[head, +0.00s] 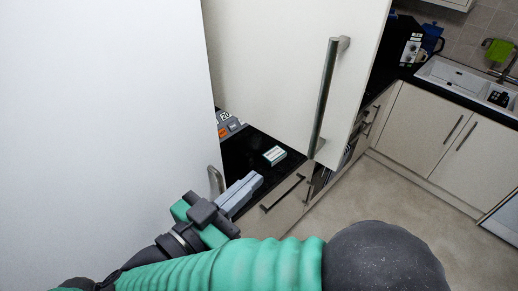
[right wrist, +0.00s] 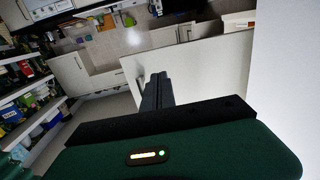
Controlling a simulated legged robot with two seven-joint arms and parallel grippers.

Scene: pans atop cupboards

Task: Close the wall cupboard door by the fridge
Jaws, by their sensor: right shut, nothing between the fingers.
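The wall cupboard door (head: 275,60) is a cream panel with a long upright metal handle (head: 326,95). It stands swung out into the room, across the upper middle of the head view. A large plain white surface (head: 100,110), probably the fridge side, fills the left of that view. My right gripper (head: 246,189) is shut and empty, below the door and close to the white surface. In the right wrist view its fingers (right wrist: 158,92) point at a pale panel (right wrist: 205,72); I cannot tell whether they touch it. My left gripper is not in view.
A black worktop (head: 245,155) with a small box (head: 274,155) lies below the door. A metal handle (head: 215,180) shows beside my gripper. A white sink (head: 465,85) is at the far right. The floor (head: 410,190) is clear. Stocked shelves (right wrist: 25,105) stand left in the wrist view.

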